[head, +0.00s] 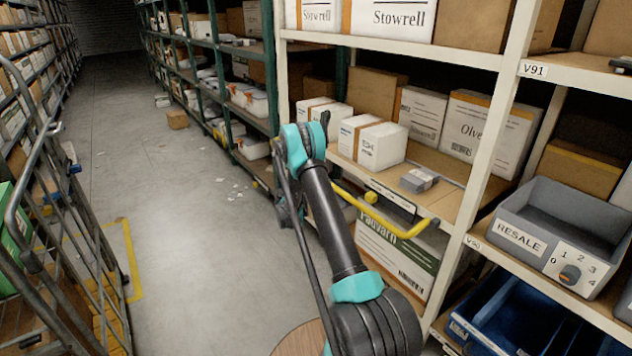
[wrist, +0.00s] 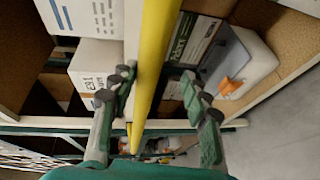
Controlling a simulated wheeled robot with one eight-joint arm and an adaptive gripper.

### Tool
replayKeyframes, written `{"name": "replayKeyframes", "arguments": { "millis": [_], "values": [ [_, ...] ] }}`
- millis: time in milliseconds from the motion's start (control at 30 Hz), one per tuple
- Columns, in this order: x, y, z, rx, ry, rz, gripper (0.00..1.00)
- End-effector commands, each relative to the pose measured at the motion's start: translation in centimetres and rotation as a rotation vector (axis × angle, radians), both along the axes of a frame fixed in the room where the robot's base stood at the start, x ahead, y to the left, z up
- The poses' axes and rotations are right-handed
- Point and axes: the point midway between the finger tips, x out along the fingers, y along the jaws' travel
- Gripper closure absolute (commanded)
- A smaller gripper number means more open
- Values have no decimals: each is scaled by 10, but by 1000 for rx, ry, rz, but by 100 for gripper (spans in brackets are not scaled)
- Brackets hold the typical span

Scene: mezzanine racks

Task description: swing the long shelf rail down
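The long yellow shelf rail (head: 385,222) runs along the front of the middle shelf in the head view, bent up at its right end. Its left end passes behind my arm. In the wrist view the yellow rail (wrist: 155,50) runs from the top edge down between the two fingers of my gripper (wrist: 158,82). The fingers are apart, one on each side of the rail, with a clear gap at the right finger. The left finger is close to the rail; whether it touches is unclear. In the head view my arm largely hides the gripper.
The middle shelf (head: 455,203) holds white boxes, cartons and a small grey box (head: 418,180). A wire cart (head: 60,220) stands at left. The aisle floor (head: 180,220) between is mostly clear.

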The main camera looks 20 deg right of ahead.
Motion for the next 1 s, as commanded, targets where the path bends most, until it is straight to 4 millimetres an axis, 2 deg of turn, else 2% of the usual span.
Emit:
{"name": "replayKeyframes", "arguments": {
  "millis": [400, 800, 1000],
  "values": [
    [-4, 10, 3, -2, 0, 8, 57],
    [-55, 63, 13, 0, 0, 6, 57],
    [-73, 82, 17, -1, -1, 4, 57]
  ]
}}
